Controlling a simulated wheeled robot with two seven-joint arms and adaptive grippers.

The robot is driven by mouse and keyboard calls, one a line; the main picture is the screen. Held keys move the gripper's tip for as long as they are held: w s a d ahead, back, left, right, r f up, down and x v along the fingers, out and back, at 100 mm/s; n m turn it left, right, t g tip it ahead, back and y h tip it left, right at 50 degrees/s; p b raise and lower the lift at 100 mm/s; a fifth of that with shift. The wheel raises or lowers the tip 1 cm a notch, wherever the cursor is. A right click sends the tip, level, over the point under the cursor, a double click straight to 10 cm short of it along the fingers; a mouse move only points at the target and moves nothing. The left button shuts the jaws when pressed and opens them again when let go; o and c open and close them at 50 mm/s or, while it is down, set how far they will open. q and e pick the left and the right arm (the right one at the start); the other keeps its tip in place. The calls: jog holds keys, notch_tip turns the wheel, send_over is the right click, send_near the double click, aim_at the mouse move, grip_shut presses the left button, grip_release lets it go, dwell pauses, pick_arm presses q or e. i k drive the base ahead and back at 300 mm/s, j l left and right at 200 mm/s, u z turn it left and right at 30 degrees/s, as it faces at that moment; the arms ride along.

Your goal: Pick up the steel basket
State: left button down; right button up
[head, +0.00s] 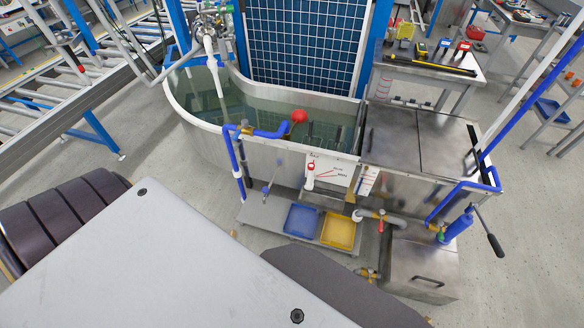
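I cannot make out a steel basket for certain in the head view. A steel water tank (292,140) with a rounded left end stands in the middle, filled with greenish water. A red ball-shaped thing (299,116) is at the water near its front wall. Some dark upright shapes show in the water right of it, too unclear to name. Neither of my grippers is in view.
Steel lids (447,148) cover the tank's right end. A blue tray (302,220) and a yellow tray (338,231) sit on a low shelf. A steel box (422,268) and blue pipes are at the front right. A roller conveyor (60,85) stands left, with bare floor between.

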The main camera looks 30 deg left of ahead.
aim_at(310, 122)
jog(key=i+u, duration=0.1)
jog(key=u, duration=0.65)
jog(key=k+u, duration=0.15)
jog(key=l+u, duration=0.15)
jog(key=l, duration=0.15)
jog(key=i+j, duration=0.15)
jog(key=j, duration=0.2)
jog(key=i+j+z, duration=0.15)
jog(key=j, duration=0.5)
jog(key=i+j+z, duration=0.15)
jog(key=j, duration=0.2)
